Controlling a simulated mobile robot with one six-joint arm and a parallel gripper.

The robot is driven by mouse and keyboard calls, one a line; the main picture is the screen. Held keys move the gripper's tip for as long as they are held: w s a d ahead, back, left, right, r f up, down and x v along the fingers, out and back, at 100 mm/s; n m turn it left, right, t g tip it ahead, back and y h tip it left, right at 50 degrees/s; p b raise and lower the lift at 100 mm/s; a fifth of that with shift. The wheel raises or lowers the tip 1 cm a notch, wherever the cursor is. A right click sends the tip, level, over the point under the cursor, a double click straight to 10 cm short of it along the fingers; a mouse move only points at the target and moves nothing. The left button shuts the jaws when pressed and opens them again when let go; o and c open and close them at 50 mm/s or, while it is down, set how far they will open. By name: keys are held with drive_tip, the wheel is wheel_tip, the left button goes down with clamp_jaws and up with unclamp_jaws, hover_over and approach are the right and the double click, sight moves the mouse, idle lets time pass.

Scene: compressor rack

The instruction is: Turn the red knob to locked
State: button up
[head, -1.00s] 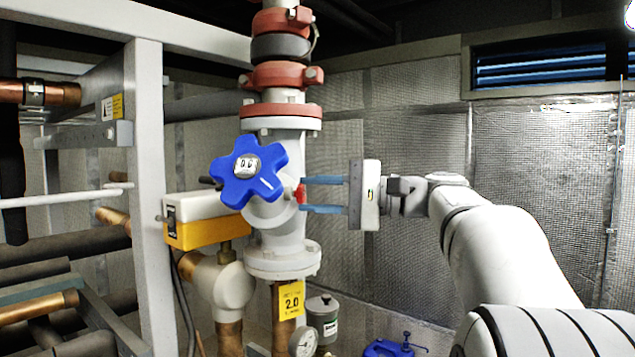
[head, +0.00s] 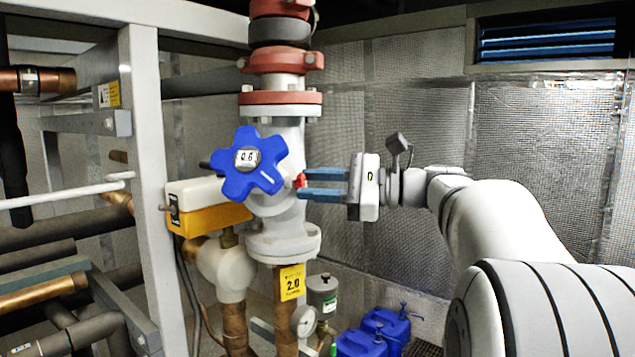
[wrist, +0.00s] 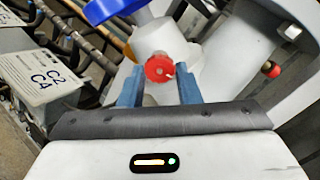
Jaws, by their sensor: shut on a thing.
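The small red knob (wrist: 159,69) sits on the side of the white valve body (head: 284,243), with a pale mark on its face in the wrist view. In the head view the red knob (head: 300,181) shows at the tips of my blue fingers. My gripper (head: 304,184) reaches in from the right and is shut on the knob. In the wrist view my gripper's fingers (wrist: 159,88) stand on either side of the knob. What the knob's mark points to cannot be read.
A large blue handwheel (head: 249,163) is just left of the knob. A yellow-and-white box (head: 207,206) and grey frame post (head: 151,190) stand further left. Free room lies right of the valve, before the metallic wall.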

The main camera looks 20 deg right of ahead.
drive_tip(key=shift+r+m, duration=0.1)
drive_tip(key=shift+m, duration=0.2)
drive_tip(key=o, duration=1)
drive_tip(key=shift+c, duration=0.2)
drive_tip(key=b+v, duration=0.2)
drive_tip(key=v, duration=0.6)
